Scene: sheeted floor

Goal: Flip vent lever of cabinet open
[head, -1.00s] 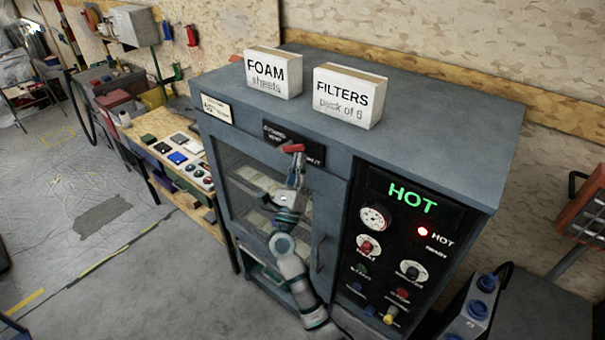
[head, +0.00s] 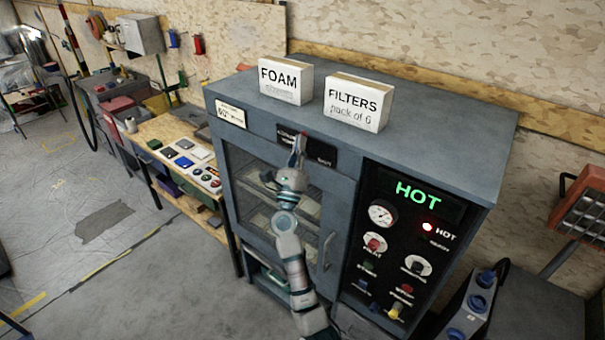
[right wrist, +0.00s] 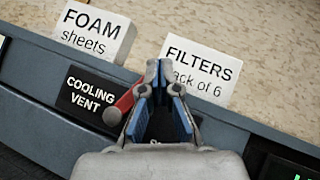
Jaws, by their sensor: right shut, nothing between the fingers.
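The grey cabinet (head: 420,125) has a black vent plate (head: 322,155) at the top of its front. The plate (right wrist: 82,92) reads "COOLING VENT" in the right wrist view; the head view also shows "SHUT" at its right. The red vent lever (right wrist: 124,103) has a grey round end and slants up to the right. It lies against or just beside the left finger; I cannot tell if they touch. In the head view my gripper mostly hides it. My right gripper (head: 298,143) is shut and empty in front of the plate, and its fingertips (right wrist: 160,72) show close up. My left gripper is out of view.
A FOAM box (head: 285,82) and a FILTERS box (head: 357,102) stand on the cabinet top. A control panel (head: 400,240) with a lit HOT sign is right of the glazed door. A workbench (head: 165,130) stands at the left, with clear floor in front of it.

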